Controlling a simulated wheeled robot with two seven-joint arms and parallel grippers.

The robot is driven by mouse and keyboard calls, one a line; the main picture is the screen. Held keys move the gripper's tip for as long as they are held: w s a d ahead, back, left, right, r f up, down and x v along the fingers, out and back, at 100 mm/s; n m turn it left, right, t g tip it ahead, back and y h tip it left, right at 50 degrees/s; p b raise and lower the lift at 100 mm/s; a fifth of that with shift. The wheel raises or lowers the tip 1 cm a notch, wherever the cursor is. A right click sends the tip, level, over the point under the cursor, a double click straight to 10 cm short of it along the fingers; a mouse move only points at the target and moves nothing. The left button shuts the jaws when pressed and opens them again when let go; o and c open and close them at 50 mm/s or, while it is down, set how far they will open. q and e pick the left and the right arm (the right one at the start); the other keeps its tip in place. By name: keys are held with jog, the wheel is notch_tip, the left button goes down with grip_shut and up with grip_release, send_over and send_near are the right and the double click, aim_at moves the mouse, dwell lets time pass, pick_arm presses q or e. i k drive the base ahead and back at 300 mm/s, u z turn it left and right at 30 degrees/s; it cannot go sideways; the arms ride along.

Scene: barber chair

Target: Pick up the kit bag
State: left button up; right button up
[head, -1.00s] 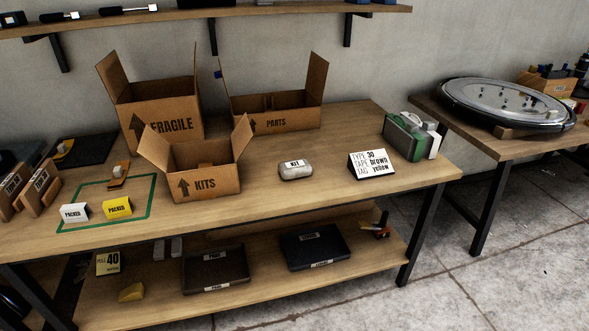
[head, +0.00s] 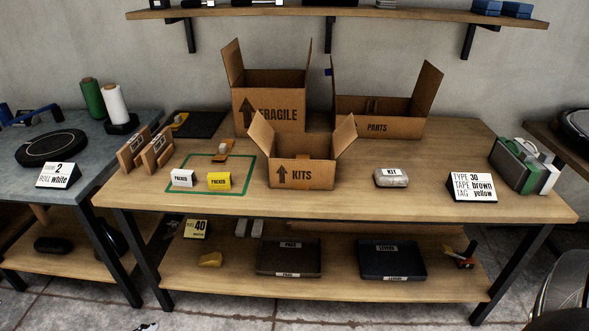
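The kit bag is a small grey-beige pouch (head: 392,179) with a white label reading KIT. It lies on the wooden workbench (head: 350,205), right of the open cardboard box marked KITS (head: 302,174) and left of the white sign reading TYPE 30, TAPE brown, TAG yellow (head: 472,187). It stands apart from both. Neither of my grippers shows in the head view.
Open boxes marked FRAGILE (head: 269,103) and PARTS (head: 383,127) stand behind. The bench front around the pouch is clear.

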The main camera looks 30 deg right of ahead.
aim_at(391, 177)
jog(key=u, duration=2.45)
jog(key=k, duration=2.8)
jog(key=z, duration=0.8)
